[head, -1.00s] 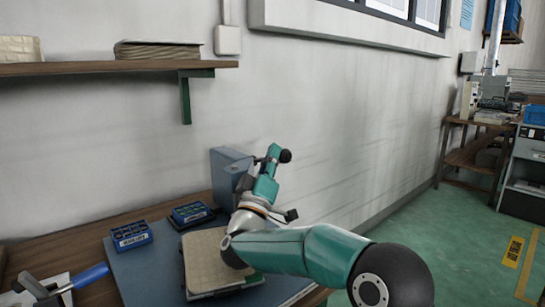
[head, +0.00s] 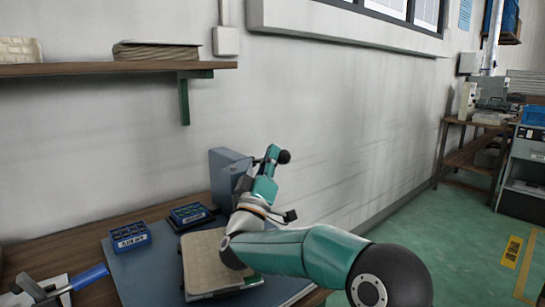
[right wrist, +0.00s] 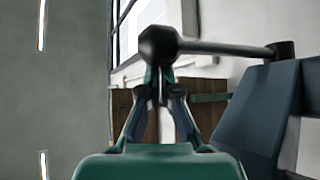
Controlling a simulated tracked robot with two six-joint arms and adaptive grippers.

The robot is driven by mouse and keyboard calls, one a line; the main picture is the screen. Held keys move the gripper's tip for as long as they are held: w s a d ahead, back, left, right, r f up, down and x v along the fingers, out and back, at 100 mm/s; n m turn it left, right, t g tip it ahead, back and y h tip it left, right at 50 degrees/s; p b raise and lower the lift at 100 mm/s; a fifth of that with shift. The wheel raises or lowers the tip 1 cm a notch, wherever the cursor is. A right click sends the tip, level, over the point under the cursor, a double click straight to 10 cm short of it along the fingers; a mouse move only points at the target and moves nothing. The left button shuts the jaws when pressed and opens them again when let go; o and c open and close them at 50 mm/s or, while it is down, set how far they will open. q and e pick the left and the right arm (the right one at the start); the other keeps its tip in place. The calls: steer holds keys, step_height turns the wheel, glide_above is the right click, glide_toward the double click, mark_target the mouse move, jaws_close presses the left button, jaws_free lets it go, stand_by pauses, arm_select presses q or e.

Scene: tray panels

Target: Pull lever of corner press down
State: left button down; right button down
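The corner press (head: 226,168) is a blue-grey block at the back of the bench, against the wall. Its lever ends in a black ball knob (head: 284,157) that sticks out to the right. In the right wrist view, the lever bar (right wrist: 225,49) runs from the press body (right wrist: 262,115) to the dark knob (right wrist: 159,45). My right gripper (head: 271,158) is at the lever, close beside the knob. Its fingers (right wrist: 160,88) come together in the wrist view. The knob partly hides their tips, so contact with the lever cannot be told.
A beige pad (head: 205,262) lies on the blue mat (head: 140,270). Two blue bins (head: 131,237) (head: 190,213) stand left of the press. A blue-handled tool (head: 88,277) lies at the front left. A shelf (head: 100,68) hangs above.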

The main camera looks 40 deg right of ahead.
steer(key=s+a, duration=0.5)
steer(key=a, duration=0.6)
steer(key=shift+s+a+f, duration=0.25)
steer(key=shift+a+f, duration=0.15)
